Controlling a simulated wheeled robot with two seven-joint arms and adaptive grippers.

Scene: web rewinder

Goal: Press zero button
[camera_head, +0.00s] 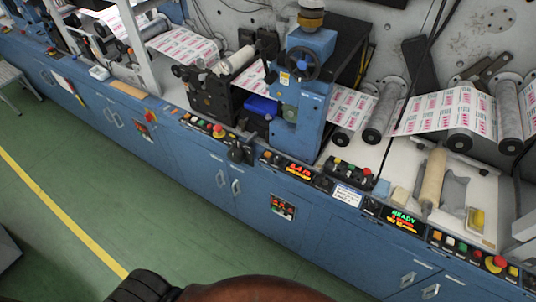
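A long blue web rewinder machine (190,160) runs diagonally across the view. Along its front edge are several button panels. One at the middle left (205,127) has several small coloured buttons and a red knob. A panel with a red lit display (297,170) is near the centre. A panel with a green and orange lit display reading READY (403,220) is to the right. A button row (465,248) at the far right includes a red mushroom button (495,264). Labels are too small to read, so I cannot tell which is the zero button. Neither gripper is visible.
A printed web (440,110) runs over rollers on top. A blue column with a handwheel (302,64) stands mid-machine. A small panel (283,207) sits on the cabinet front. The green floor with a yellow line (60,208) is clear in front. Dark and brown shapes fill the bottom edge.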

